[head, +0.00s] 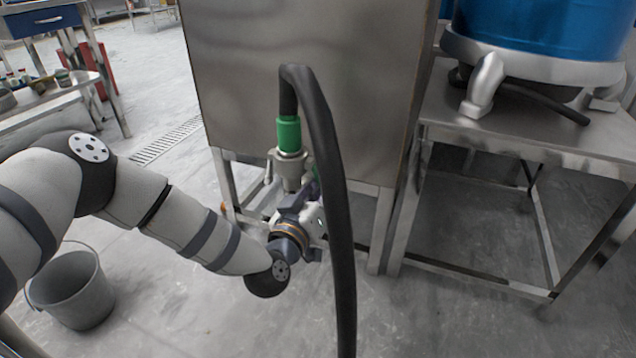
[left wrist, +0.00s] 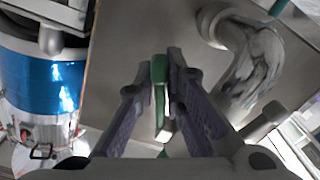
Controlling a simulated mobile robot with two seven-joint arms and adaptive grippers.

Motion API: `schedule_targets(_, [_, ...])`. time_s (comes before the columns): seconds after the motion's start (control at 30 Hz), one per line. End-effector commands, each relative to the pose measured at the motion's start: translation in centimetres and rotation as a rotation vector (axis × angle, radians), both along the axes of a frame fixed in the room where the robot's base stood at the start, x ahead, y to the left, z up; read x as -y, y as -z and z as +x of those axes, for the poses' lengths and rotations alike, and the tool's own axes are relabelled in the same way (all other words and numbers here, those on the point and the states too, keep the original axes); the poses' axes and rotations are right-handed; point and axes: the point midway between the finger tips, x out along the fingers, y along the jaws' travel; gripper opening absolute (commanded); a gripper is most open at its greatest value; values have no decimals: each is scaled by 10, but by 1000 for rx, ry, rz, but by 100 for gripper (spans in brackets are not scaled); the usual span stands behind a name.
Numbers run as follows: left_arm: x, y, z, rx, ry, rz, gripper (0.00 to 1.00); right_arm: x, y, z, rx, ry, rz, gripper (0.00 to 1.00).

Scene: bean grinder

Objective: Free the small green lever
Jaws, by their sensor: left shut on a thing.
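The small green lever (left wrist: 159,90) stands between the two purple fingers of my left gripper (left wrist: 160,72) in the left wrist view. The gripper is shut on it. In the head view my left gripper (head: 312,208) is low in front of the steel cabinet (head: 300,60), just below a metal coupling (head: 290,168). The lever cannot be made out there; the gripper and a black hose (head: 335,210) hide that spot. A green collar (head: 288,133) joins the hose to the coupling. My right gripper is in neither view.
The black hose arches up and hangs down in front of the cabinet, close to my left gripper. A curved metal pipe (left wrist: 255,70) is beside the fingers in the wrist view. A steel table (head: 500,135) with a blue drum (head: 545,30) stands right. A grey bucket (head: 75,290) is at lower left.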

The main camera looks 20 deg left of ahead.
Motion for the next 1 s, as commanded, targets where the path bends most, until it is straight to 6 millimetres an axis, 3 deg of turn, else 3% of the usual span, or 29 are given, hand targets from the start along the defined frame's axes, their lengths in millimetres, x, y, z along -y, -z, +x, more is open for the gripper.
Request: schedule_targets(1.0, [32,-35,-3,-40,4,-929,0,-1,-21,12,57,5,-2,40])
